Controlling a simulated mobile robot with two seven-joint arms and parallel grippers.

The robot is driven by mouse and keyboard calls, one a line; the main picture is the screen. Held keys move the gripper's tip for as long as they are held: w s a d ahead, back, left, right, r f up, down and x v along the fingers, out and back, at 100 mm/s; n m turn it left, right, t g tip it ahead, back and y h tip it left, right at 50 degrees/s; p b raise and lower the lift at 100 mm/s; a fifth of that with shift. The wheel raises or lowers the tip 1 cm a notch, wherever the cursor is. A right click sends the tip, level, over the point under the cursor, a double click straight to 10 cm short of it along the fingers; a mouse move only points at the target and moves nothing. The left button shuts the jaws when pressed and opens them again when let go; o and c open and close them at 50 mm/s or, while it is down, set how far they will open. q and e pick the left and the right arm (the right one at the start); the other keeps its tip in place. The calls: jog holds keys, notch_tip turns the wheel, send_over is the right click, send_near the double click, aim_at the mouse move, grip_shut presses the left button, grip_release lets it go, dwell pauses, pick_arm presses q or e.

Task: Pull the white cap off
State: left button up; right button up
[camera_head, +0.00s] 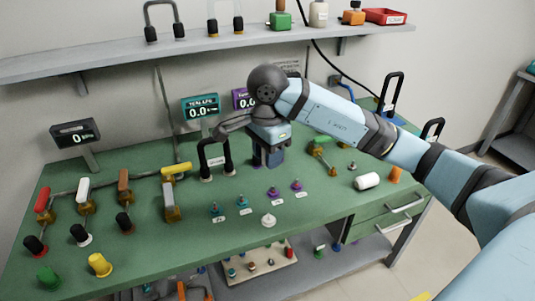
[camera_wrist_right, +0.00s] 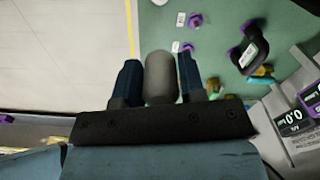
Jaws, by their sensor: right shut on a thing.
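My right gripper (camera_head: 268,158) is over the back middle of the green bench, its dark blue fingers pointing down. In the right wrist view the right gripper (camera_wrist_right: 160,80) is shut on a smooth grey cylinder (camera_wrist_right: 160,78) between the two fingers. The held cylinder is hidden in the head view, and I cannot tell whether it is the white cap. A white cylinder (camera_head: 367,181) lies on its side at the right of the bench. My left gripper is not in view.
A black U-shaped hose (camera_head: 204,160) stands just left of the right gripper. Several purple and teal fittings (camera_head: 297,185) stand in front of it. Coloured valves (camera_head: 43,200) fill the left side. A shelf (camera_head: 110,58) crosses above.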

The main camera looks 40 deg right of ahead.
jog(key=shift+r+p, duration=1.1)
jog(key=shift+r, duration=1)
jog(key=shift+r+p, duration=0.75)
jog(key=shift+r, duration=0.8)
